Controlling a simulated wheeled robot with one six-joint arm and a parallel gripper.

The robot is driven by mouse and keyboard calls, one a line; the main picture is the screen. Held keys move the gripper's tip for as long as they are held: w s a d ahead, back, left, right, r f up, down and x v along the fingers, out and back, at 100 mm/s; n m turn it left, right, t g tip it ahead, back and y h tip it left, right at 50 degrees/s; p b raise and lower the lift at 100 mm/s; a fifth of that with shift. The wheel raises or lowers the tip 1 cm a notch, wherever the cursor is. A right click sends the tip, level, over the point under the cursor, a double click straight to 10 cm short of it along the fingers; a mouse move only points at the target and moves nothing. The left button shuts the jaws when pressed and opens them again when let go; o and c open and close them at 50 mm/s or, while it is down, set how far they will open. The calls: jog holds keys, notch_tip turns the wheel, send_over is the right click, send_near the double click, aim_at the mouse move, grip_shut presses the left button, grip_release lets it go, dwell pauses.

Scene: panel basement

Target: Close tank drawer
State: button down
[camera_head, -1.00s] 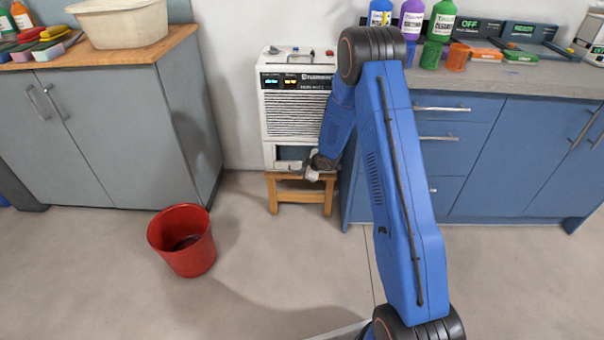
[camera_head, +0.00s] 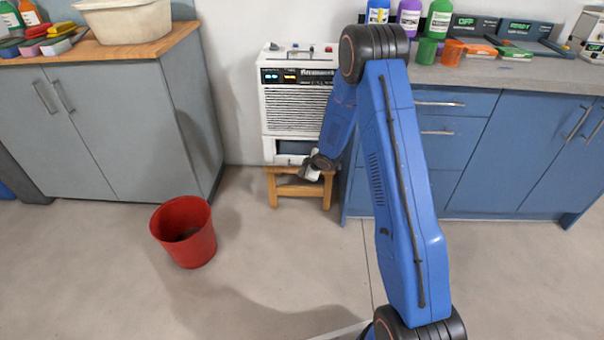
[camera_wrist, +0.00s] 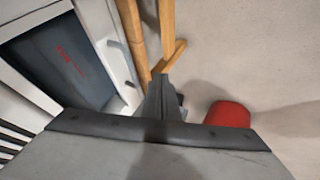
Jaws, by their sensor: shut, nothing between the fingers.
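The white appliance (camera_head: 297,102) stands on a small wooden stool against the wall. Its tank drawer (camera_head: 287,159) is low on the front, below a dark recess, partly hidden by my gripper. The drawer looks partly out; how far, I cannot tell. My gripper (camera_head: 311,172) is at the drawer's lower right, its fingers shut and empty. In the wrist view the fingertips (camera_wrist: 162,88) are near the drawer front's corner; contact is unclear.
The wooden stool (camera_head: 299,172) is under the appliance, and its legs show near my fingers in the wrist view. A red bucket (camera_head: 184,232) stands on the floor to the left. Blue cabinets (camera_head: 470,150) are close on the right, grey cabinets (camera_head: 110,130) on the left.

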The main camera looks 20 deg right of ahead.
jog(key=s+d+r+m+h, duration=0.2)
jog(key=s+d+r, duration=0.1)
jog(key=s+r, duration=0.65)
jog(key=s+d+r+m+h, duration=0.1)
jog(key=s+d+r+m, duration=0.15)
jog(key=s+r, duration=0.65)
jog(key=s+d+r+m+h, duration=0.25)
jog(key=s+r, duration=0.25)
jog(key=r, duration=0.9)
jog(key=s+a+r+m+g, duration=0.1)
jog(key=s+a+r+m, duration=0.1)
jog(key=s, duration=0.9)
jog(key=s+a+r+m+y, duration=0.1)
jog(key=s+r+m, duration=0.1)
jog(key=s, duration=0.8)
jog(key=s+a+r+m+g+y, duration=0.1)
jog(key=s+a+r+m, duration=0.1)
jog(key=s, duration=0.9)
jog(key=shift+s+a+r+g, duration=0.3)
jog(key=shift+r, duration=0.05)
jog(key=shift+y, duration=0.25)
